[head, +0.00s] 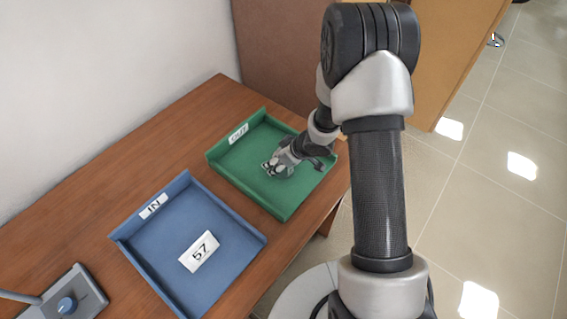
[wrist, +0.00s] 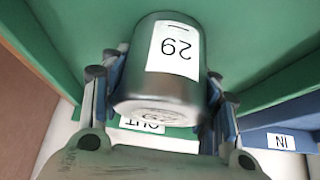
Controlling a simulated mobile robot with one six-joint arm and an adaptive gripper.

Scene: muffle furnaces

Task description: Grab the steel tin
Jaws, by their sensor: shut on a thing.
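The steel tin (wrist: 157,88) is a grey metal cylinder with a white label reading 29, upside down in the wrist view. My gripper (wrist: 163,77) has one finger on each side of it and is shut on it. In the head view my gripper (head: 279,164) is low over the green OUT tray (head: 240,176), inside its walls. The tin is not clearly made out there, being hidden by the gripper. I cannot tell whether the tin touches the tray floor.
A blue IN tray (head: 165,234) with a white card reading 57 (head: 199,252) stands beside the green tray. A grey device with a blue knob (head: 82,296) is at the lower left. A wall and a brown panel (head: 278,45) border the wooden table (head: 75,222).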

